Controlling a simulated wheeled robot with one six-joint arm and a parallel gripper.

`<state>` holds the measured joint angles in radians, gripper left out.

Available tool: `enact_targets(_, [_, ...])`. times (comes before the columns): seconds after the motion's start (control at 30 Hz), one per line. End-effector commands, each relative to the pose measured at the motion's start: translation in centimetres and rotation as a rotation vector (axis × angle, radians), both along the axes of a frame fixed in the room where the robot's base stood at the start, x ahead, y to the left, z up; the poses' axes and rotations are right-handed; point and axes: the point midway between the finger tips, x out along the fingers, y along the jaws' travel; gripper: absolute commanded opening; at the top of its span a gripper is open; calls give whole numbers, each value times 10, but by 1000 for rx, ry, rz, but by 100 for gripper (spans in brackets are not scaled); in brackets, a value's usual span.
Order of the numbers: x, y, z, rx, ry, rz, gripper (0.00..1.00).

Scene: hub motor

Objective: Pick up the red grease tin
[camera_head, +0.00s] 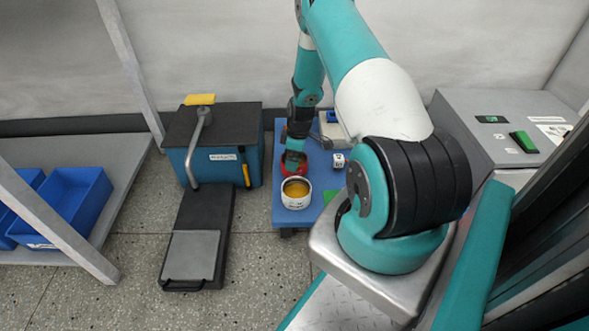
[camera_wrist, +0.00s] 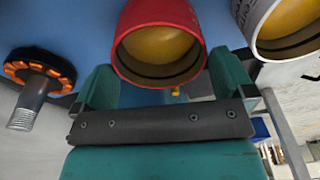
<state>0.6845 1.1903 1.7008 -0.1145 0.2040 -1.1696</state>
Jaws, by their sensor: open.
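The red grease tin (camera_wrist: 127,22) is open-topped with yellow grease inside and shows top centre in the wrist view. In the head view its red side (camera_head: 281,167) shows on the blue cart top (camera_head: 282,216), partly hidden by my gripper (camera_head: 293,160). In the wrist view my gripper (camera_wrist: 162,66) is open, with one teal finger on each side of the tin's near rim. The tin lies laterally between the fingers; I cannot tell whether they touch it.
A white tin (camera_head: 296,201) of yellow grease stands close in front of the red one. A motor stator with a threaded shaft (camera_wrist: 32,95) is left in the wrist view. A blue toolbox (camera_head: 220,165) stands left of the cart.

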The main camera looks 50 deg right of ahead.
Motion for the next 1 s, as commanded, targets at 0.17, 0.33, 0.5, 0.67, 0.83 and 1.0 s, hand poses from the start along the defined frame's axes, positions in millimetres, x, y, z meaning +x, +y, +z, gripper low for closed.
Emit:
enact_targets(0.17, [0, 0, -33, 2, 1, 0, 100])
enact_targets(0.33, [3, 0, -44, 0, 0, -1, 100])
enact_targets(0.5, [3, 0, -42, 0, 0, -1, 100])
enact_targets(0.67, [3, 1, -42, 1, 1, -1, 67])
enact_targets(0.83, [3, 0, -42, 0, 0, -1, 67])
enact_targets(1.0, [3, 0, -38, 0, 0, -1, 67])
